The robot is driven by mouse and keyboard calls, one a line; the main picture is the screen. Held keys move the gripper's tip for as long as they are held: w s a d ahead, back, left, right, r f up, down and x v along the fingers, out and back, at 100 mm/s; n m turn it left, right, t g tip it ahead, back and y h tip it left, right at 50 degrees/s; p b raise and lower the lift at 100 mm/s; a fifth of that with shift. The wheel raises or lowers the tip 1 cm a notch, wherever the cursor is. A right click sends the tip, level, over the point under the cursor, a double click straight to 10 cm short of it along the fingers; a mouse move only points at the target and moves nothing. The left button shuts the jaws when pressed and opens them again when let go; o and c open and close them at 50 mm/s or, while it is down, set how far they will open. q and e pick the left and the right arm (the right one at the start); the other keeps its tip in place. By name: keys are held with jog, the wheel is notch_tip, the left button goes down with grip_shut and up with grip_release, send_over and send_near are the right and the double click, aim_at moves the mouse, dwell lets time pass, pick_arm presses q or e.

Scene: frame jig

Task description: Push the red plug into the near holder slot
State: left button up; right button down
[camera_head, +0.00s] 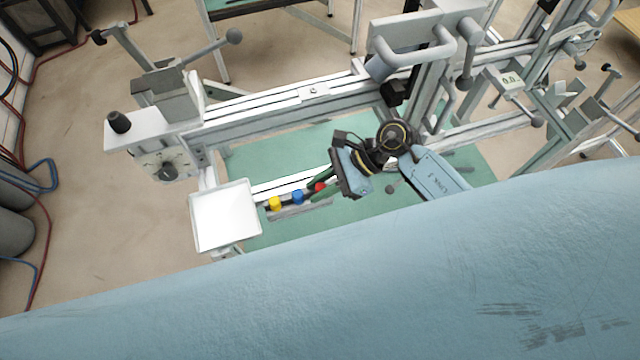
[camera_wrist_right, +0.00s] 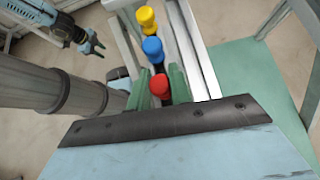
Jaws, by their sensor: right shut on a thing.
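The red plug (camera_head: 320,187) shows at the tip of my right gripper (camera_head: 323,190) in the head view. In the right wrist view the red plug (camera_wrist_right: 159,86) is between the two green fingers (camera_wrist_right: 160,88), which are shut on it. The plug's lower part and the slot under it are hidden. A blue plug (camera_head: 297,196) and a yellow plug (camera_head: 274,203) stand in a row beside it, along the holder (camera_head: 300,210). My left gripper (camera_wrist_right: 90,43) seems to show small at the upper left of the wrist view; its jaw state is unclear.
A white tray (camera_head: 224,216) stands left of the yellow plug. A grey rail frame (camera_head: 270,112) with clamps and handles runs behind the holder. A green table top (camera_head: 285,232) lies below. A large blue surface fills the bottom of the head view.

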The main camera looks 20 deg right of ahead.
jog(key=c, duration=1.2)
grip_release()
jog(key=shift+r, duration=0.1)
notch_tip(320, 180, up, 9)
jog(key=shift+f, duration=0.1)
jog(key=shift+r, duration=0.55)
